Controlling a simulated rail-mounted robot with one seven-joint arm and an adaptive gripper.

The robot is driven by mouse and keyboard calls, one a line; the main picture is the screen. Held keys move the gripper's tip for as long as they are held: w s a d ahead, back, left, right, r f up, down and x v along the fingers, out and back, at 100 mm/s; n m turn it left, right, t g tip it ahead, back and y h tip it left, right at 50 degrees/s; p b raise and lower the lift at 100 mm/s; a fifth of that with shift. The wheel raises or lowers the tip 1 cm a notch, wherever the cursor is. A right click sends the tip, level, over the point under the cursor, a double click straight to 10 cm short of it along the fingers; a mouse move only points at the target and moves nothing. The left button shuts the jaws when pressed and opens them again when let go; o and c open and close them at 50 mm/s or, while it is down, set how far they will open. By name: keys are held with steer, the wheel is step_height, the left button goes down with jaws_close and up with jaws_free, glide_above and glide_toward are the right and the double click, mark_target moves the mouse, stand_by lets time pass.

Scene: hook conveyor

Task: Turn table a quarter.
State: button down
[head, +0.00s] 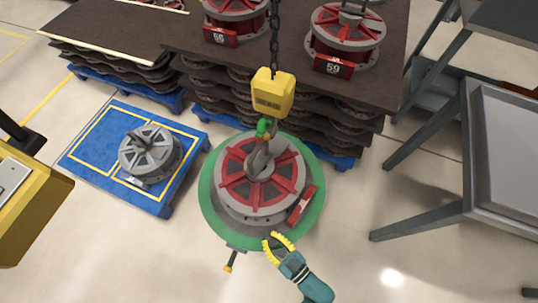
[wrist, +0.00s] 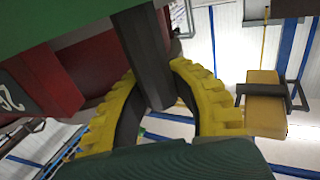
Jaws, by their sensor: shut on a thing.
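The green round turntable (head: 208,208) stands in the middle of the head view. A grey and red wheel-like part (head: 240,165) with a red tag lies on it. My gripper (head: 270,238) is at the table's near edge. In the wrist view, the yellow fingers of my gripper (wrist: 155,72) are closed around a dark bar (wrist: 140,45) that hangs from the green table's edge. The bar is hidden in the head view. A lever with an orange end (head: 231,260) sticks out from the table's near left edge; a yellow block on a dark bracket (wrist: 265,105) shows in the wrist view.
A yellow hoist block (head: 272,93) hangs on a chain, its hook at the part's centre. A blue pallet (head: 85,160) with another part (head: 150,155) is at left. Stacked brown boards (head: 180,35) stand behind. A grey bench (head: 505,150) is at right. Floor in front is clear.

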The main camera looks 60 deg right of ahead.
steer(key=c, duration=0.8)
jaws_free()
steer(key=shift+s+a+f, duration=0.1)
steer(key=shift+s+a, duration=0.45)
steer(key=shift+w+d, duration=0.2)
steer(key=shift+r, duration=0.2)
step_height(320, 180, up, 10)
steer(key=shift+f, duration=0.1)
